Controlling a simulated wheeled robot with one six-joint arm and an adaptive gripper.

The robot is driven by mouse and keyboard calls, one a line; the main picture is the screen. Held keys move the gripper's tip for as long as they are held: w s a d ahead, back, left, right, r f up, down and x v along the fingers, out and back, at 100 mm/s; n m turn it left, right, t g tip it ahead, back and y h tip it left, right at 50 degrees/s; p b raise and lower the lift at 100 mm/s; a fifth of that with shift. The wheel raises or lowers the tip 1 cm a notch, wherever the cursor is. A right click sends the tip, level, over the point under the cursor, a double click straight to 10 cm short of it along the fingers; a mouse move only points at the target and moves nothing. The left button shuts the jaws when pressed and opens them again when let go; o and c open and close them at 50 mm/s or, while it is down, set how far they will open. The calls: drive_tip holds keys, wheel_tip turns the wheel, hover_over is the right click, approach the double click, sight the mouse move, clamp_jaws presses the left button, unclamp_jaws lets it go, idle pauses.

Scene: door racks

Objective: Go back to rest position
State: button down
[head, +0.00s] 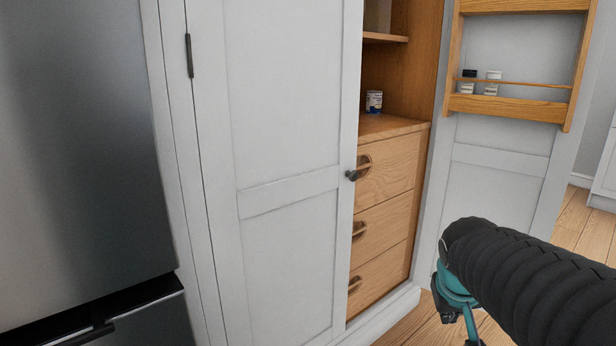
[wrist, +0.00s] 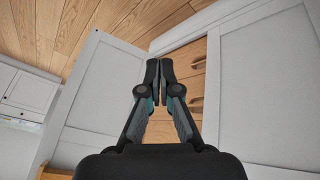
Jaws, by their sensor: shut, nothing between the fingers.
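My gripper (wrist: 159,70) is in the middle of the wrist view, its two fingers together with nothing between them. It is in front of the cupboard's opening, between the two doors. In the head view my arm comes in from the lower right, and the fingers are not clearly visible there. The left cupboard door (head: 285,120) is closed and white with a dark round knob. The right cupboard door (head: 495,170) stands open and carries a wooden rack (head: 510,104) holding two small jars (head: 492,82).
Inside the cupboard are wooden drawers (head: 385,220) with cut-out handles and a small labelled jar (head: 374,101) on the shelf above them. A steel fridge (head: 75,150) stands at the left. Wooden floor (head: 575,222) is clear at the right. The wrist view shows white cabinets (wrist: 28,92) at the left.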

drive_tip(key=s+a+f+y, duration=0.1)
drive_tip(key=s+a+y, duration=0.1)
drive_tip(key=s+a, duration=0.7)
drive_tip(key=s, duration=0.4)
drive_tip(key=shift+f+n+t+y, duration=0.25)
drive_tip(key=shift+n+t+y, duration=0.05)
drive_tip(key=shift+s, duration=0.1)
